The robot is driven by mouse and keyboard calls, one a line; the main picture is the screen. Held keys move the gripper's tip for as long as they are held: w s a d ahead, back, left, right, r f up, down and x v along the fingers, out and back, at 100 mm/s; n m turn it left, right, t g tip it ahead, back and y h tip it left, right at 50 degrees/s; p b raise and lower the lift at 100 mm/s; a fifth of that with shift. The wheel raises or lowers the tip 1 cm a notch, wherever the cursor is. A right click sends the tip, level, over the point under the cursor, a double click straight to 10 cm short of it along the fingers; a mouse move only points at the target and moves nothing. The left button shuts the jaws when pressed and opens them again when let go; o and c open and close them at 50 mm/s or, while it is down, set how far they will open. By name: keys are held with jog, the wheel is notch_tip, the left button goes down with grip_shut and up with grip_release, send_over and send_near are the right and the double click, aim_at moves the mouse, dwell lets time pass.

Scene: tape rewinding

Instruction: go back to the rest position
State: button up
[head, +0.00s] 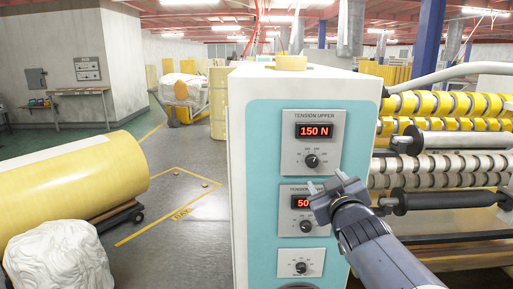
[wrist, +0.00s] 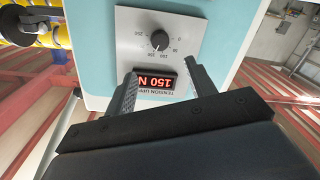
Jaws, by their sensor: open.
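My gripper (head: 327,198) is in front of the machine's teal panel (head: 266,150) in the head view, overlapping the lower tension unit. In the wrist view my gripper (wrist: 160,88) has its two fingers apart with nothing between them. The upper tension unit has a red display (head: 314,131) reading 150 N and a black knob (head: 312,161). The wrist view shows this display (wrist: 156,82) and knob (wrist: 159,40) upside down, beyond the fingers. The lower display (head: 303,202) is partly hidden by my gripper; its knob (head: 306,226) shows.
A third knob (head: 301,267) sits lower on the panel. Rollers with yellow tape (head: 450,104) and dark-ended bars (head: 445,200) stand to the right. A large yellow roll (head: 80,185) and a white wrapped bundle (head: 60,258) lie at left. Grey floor (head: 190,215) is open between.

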jog(key=w, duration=1)
jog(key=shift+w+a+f+p, duration=0.25)
jog(key=shift+w+a+p, duration=0.05)
jog(key=shift+w+p, duration=0.1)
jog(key=shift+w+r+p, duration=0.15)
jog(key=shift+r+p, duration=0.05)
jog(key=shift+p, duration=0.4)
jog(key=shift+m+p, duration=0.8)
jog(key=shift+p, duration=0.05)
jog(key=m+p, duration=0.6)
jog(key=p, duration=0.2)
jog(key=shift+d+p, duration=0.1)
jog(key=shift+p, duration=0.2)
jog(key=b, duration=0.4)
send_near(313, 161)
jog(key=shift+s+d+f, duration=0.1)
jog(key=shift+s+f, duration=0.25)
jog(key=shift+s, duration=0.4)
jog(key=shift+p, duration=0.3)
